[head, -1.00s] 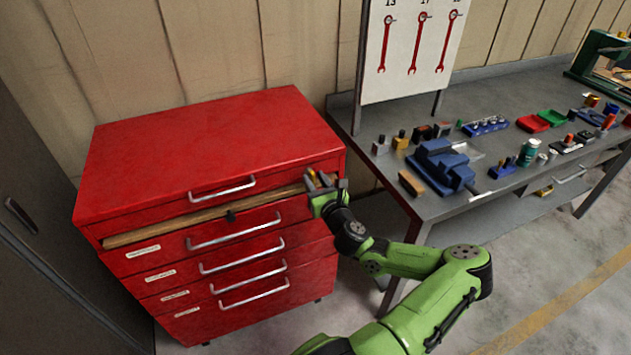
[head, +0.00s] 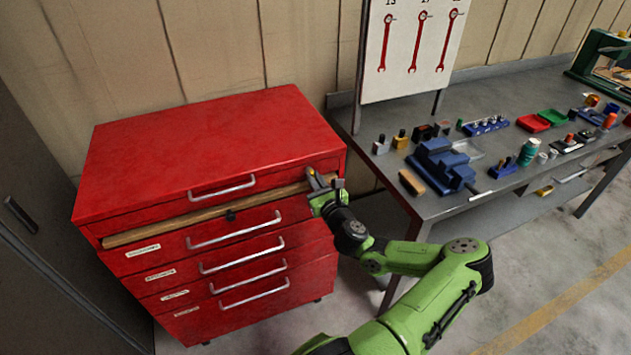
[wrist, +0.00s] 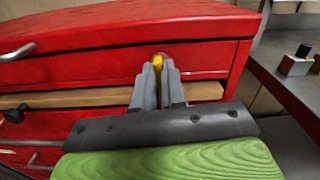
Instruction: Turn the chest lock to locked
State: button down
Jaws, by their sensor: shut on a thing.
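The red tool chest (head: 205,150) stands at the left with its drawer fronts facing me. The chest lock (wrist: 158,62) is at the right end of the top drawer front; a yellow piece of it shows between my fingers in the wrist view, and its turn position is mostly hidden. My gripper (head: 322,182) is at the lock in the head view, with its fingers pointing at the chest front. In the wrist view my gripper (wrist: 158,78) is shut on the yellow lock piece, both grey fingers beside it.
A wooden strip (head: 210,212) runs across the chest below the top drawer, with a small black knob (head: 231,215) on it. Drawer handles (head: 235,230) stick out below. A grey workbench (head: 470,195) with a blue vise (head: 440,165) stands at the right.

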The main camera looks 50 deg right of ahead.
jog(key=n+b, duration=0.3)
jog(key=n, duration=0.2)
jog(key=n+b, duration=0.4)
jog(key=n, duration=0.2)
jog(key=n+b, duration=0.4)
jog(key=n, duration=0.1)
jog(key=shift+w+a+f, duration=0.1)
jog(key=shift+a+f, duration=0.05)
jog(key=shift+f, duration=0.15)
jog(key=shift+n+b, duration=0.4)
jog(key=c, duration=1.2)
grip_release()
jog(key=shift+r, duration=0.1)
